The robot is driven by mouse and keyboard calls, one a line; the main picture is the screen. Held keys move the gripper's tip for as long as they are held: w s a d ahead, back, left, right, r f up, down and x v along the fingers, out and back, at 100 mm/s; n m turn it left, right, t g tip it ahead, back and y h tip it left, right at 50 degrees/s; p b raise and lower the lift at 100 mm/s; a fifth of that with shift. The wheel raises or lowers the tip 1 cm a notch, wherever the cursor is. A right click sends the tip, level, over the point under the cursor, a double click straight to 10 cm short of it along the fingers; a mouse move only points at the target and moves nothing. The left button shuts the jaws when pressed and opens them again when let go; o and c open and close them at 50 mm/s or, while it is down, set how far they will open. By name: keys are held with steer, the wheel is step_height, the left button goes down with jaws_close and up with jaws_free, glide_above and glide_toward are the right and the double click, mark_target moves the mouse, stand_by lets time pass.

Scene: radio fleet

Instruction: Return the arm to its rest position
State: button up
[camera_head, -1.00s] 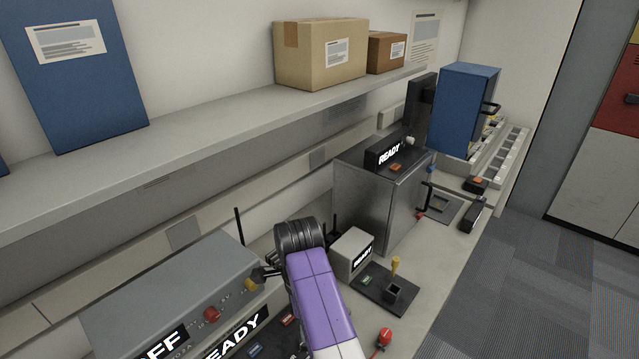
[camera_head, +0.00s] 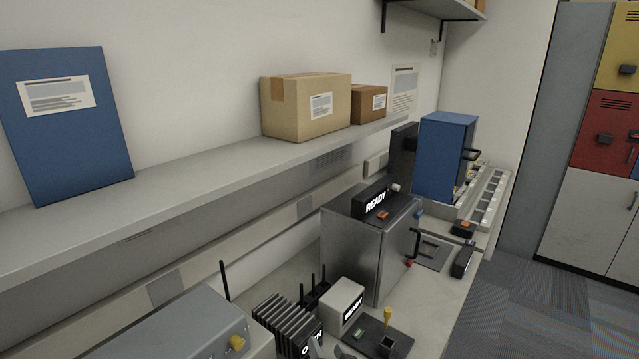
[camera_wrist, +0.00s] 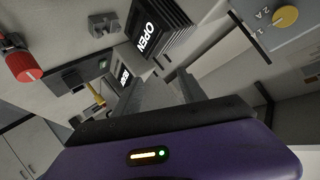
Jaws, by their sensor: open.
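My gripper (camera_wrist: 160,86) shows in the wrist view with its two grey fingers apart and nothing between them. Its purple body with a small lit strip fills the bottom of that view. The fingers point toward a black finned unit (camera_wrist: 160,25) labelled OPEN and a small box labelled READY, at a distance I cannot judge. In the head view the purple arm is out of the picture. Small grey shapes at the bottom edge may be my gripper's tips, but I cannot tell.
The bench holds a grey panel box (camera_head: 180,330), a small white READY box (camera_head: 342,300), a yellow-handled tool (camera_head: 387,318) on a black base, a metal cabinet (camera_head: 365,250) and a blue cabinet (camera_head: 445,155). A shelf (camera_head: 200,180) with cartons overhangs the back. Floor at right is clear.

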steer(key=s+d+r+n+h+b, duration=0.1)
steer(key=s+d, duration=0.5)
steer(key=s, duration=0.9)
steer(key=s+d+r+n+t+h+b, duration=0.1)
steer(key=s+d, duration=0.5)
steer(key=s, duration=0.9)
steer(key=s+d+r+h+b, duration=0.1)
steer(key=s+d, duration=0.5)
steer(key=s, duration=0.9)
steer(key=shift+d+r+n+t, duration=0.15)
steer(key=shift+r+n+t, duration=0.25)
steer(key=shift+r, duration=0.4)
steer(key=shift+s, duration=0.1)
steer(key=shift+c, duration=0.4)
